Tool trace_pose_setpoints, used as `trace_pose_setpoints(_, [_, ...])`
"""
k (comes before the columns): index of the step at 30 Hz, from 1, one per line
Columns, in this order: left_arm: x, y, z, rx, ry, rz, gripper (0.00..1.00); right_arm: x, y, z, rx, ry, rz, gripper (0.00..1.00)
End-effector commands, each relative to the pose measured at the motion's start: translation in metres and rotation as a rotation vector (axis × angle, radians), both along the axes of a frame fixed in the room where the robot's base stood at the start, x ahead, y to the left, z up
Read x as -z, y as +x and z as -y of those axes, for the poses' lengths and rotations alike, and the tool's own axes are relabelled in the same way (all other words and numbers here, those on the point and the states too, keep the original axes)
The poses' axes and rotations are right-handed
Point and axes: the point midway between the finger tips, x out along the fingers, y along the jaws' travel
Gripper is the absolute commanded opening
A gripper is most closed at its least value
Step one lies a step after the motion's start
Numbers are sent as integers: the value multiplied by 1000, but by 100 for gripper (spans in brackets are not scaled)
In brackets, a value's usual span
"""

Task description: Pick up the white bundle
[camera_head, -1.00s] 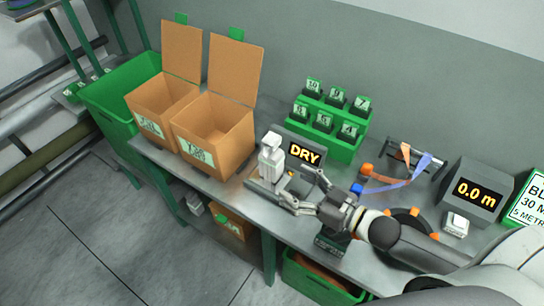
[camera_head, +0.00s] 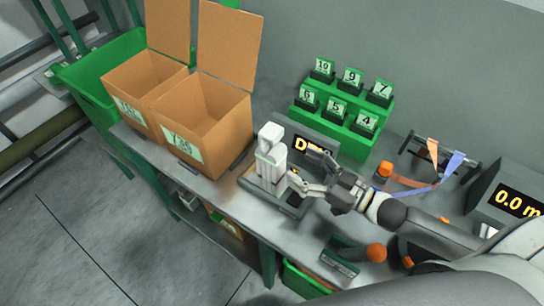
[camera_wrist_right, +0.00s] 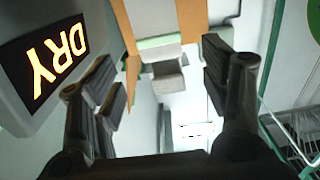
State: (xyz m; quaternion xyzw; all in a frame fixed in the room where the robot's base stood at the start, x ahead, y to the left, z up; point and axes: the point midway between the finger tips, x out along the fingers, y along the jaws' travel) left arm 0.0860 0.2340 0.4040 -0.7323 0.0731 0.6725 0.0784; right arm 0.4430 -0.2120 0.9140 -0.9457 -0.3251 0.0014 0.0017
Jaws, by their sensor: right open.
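The white bundle (camera_head: 270,158) stands upright on the low grey stand of the DRY unit (camera_head: 311,146), near the table's front edge. My right gripper (camera_head: 302,169) is just right of the bundle, its two fingers spread and pointing at it. The fingers appear apart from the bundle, with nothing held. In the right wrist view, pale blocky surfaces, probably the bundle (camera_wrist_right: 168,76), show between the open fingers of the right gripper (camera_wrist_right: 165,82). The display stands close on the left there. My left gripper is not in view.
Two open cardboard boxes (camera_head: 205,118) stand left of the bundle, with a green bin (camera_head: 85,80) beyond. A green rack (camera_head: 350,128) of numbered blocks stands behind. Orange and blue webbing (camera_head: 425,185) lies to the right. A green block (camera_head: 345,250) sits below my arm.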

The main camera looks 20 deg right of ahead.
Motion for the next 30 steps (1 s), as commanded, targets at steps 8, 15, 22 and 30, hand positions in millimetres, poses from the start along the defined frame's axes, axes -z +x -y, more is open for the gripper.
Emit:
trace_pose_setpoints(8, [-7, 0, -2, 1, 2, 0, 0, -3, 30, -22, 0, 1, 4, 70])
trace_pose_setpoints(15, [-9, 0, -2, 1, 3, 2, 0, -3, 41, -31, 0, 0, 2, 70])
trace_pose_setpoints(22, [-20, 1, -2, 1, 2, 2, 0, -5, 65, -46, 0, 1, 4, 70])
trace_pose_setpoints(30, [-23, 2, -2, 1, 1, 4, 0, -1, 80, -59, -1, -1, -1, 70])
